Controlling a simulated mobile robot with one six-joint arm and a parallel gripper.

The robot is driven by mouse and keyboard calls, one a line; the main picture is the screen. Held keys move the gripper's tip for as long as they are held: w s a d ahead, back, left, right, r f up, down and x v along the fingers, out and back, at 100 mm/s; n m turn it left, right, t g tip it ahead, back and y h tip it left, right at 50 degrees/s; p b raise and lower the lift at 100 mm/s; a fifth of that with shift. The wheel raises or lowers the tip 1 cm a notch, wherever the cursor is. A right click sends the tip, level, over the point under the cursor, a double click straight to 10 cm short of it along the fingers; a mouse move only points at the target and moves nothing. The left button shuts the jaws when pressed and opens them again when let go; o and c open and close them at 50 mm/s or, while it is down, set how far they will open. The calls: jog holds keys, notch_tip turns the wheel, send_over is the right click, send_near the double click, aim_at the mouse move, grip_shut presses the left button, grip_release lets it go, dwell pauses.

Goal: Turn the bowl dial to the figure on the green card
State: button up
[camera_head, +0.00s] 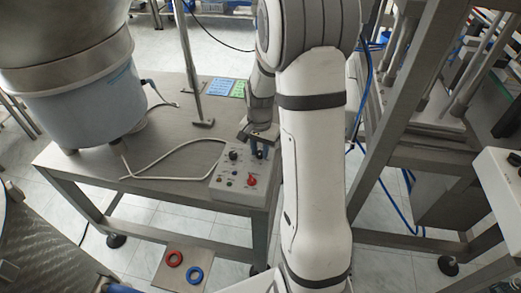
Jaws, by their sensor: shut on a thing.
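The grey control box (227,188) stands at the right front corner of the steel table. It carries a black dial (233,155) at upper left, a red knob (251,181) lower down, and several small controls. My gripper (258,152) points down over the box's upper right part and is shut on a dial there. The fingers hide most of that dial, so its pointer and setting cannot be read. The labels are too small to tell which dial is the bowl's. The green card (239,89) lies on the table behind; its figure is unreadable.
A blue card (221,87) lies left of the green one. A large bowl feeder (85,105) stands on the table (165,163) at left. A pale cable (170,160) loops toward the box. A steel post (188,60) rises behind. Red (174,258) and blue rings (194,274) lie in front.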

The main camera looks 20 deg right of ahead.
aim_at(260, 153)
jog(key=shift+m, duration=1.1)
jog(key=o, duration=1)
jog(key=shift+r, duration=0.1)
notch_tip(260, 153, up, 7)
jog(key=shift+r, duration=0.35)
